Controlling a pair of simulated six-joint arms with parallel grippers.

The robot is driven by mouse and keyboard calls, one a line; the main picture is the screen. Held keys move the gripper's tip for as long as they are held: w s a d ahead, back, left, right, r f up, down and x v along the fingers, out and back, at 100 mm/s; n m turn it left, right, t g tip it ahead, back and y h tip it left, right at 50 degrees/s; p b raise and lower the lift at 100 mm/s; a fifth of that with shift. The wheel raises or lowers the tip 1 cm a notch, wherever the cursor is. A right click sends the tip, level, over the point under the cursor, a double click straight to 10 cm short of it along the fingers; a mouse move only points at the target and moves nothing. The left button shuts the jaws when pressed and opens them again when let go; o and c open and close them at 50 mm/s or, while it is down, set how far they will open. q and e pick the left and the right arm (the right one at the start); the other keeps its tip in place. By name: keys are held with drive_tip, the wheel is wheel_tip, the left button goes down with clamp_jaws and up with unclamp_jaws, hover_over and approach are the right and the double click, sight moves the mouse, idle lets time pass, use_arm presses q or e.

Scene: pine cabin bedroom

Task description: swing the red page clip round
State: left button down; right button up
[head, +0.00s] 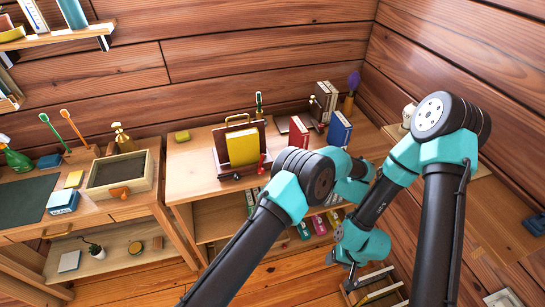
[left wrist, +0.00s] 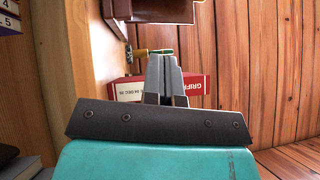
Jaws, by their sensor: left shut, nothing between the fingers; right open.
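The red page clip (head: 262,160) is a small red piece at the lower right of the yellow book (head: 242,147), which leans upright on a dark wooden book stand (head: 220,155) on the middle desk. Its exact pose is too small to tell. My left gripper's fingers are hidden in the head view; in the left wrist view the left gripper (left wrist: 165,75) is shut and empty, in front of a red book (left wrist: 198,82). The clip is not recognisable there. My right gripper (head: 342,266) is open and empty, low in front of the desk, far from the clip.
Red books (head: 299,132) and a blue book (head: 340,130) stand right of the book stand. A yellow block (head: 182,136) lies at the desk's back left. A wooden tray (head: 143,183) sits on the left desk. The middle desk's front left (head: 195,175) is clear.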

sight(262, 164)
use_arm(q)
drive_tip(key=x, duration=1)
drive_tip(key=shift+a, duration=0.15)
drive_tip(key=a, duration=0.1)
drive_tip(key=s+a, duration=0.1)
drive_tip(key=shift+a+r, duration=0.3)
drive_tip(key=shift+a, duration=0.05)
drive_tip(key=shift+s+a+r, duration=0.1)
drive_tip(key=shift+s+a, duration=0.05)
drive_tip(key=shift+a, duration=0.25)
drive_tip(key=shift+d, duration=0.1)
